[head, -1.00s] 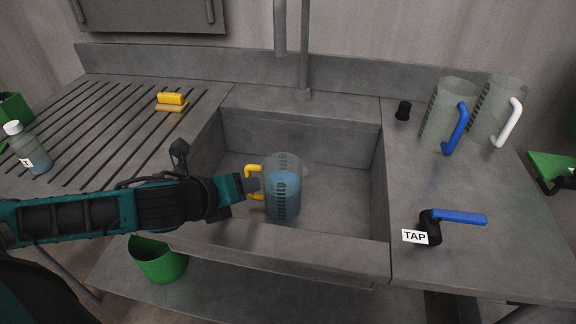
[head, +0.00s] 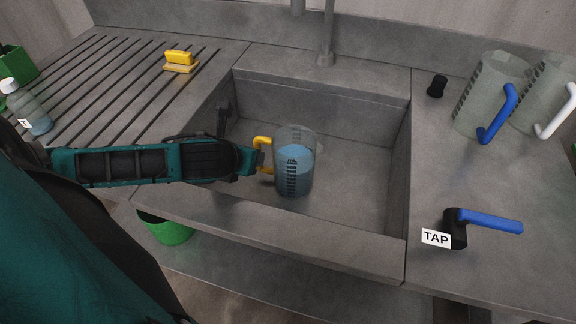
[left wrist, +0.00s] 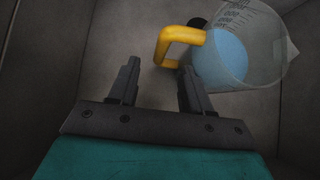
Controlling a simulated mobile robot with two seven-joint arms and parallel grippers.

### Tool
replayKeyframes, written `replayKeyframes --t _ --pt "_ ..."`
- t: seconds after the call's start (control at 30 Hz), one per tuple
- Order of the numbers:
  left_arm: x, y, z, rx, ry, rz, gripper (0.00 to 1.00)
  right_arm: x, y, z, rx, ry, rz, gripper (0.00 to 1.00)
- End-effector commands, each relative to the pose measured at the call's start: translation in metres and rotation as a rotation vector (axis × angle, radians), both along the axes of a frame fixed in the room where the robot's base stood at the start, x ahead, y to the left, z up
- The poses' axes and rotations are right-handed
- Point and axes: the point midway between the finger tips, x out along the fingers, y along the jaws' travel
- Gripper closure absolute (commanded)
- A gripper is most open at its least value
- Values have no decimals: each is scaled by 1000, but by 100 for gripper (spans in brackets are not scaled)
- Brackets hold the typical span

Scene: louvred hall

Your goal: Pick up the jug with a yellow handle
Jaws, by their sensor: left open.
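The clear jug with a yellow handle (head: 294,175) stands upright in the sink, with blue liquid inside. Its yellow handle (head: 262,142) points left, towards my left gripper (head: 256,162). In the left wrist view the jug (left wrist: 232,55) is at the top right and its handle (left wrist: 166,42) lies just beyond the fingertips, closer to the right finger. My left gripper (left wrist: 158,78) is open, with nothing between its fingers. I cannot tell whether a finger touches the handle. My right gripper is not in view.
Sink walls (head: 320,97) surround the jug. A tap lever (head: 488,221) with a TAP label is on the right counter. Jugs with blue (head: 498,113) and white (head: 558,112) handles stand behind it. A yellow sponge (head: 179,57) and a bottle (head: 33,112) are on the left drainer.

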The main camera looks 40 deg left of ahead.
Motion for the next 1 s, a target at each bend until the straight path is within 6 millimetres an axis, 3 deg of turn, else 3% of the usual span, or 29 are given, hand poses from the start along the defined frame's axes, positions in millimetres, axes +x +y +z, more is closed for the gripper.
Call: replayKeyframes --t 0.3,0.63,1.0 --pt "35 9 -27 -3 -2 2 51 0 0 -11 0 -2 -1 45" --pt "39 10 -30 0 -1 -1 52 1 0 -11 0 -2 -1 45" --pt "39 10 -30 0 -1 -1 88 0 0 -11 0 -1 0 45"
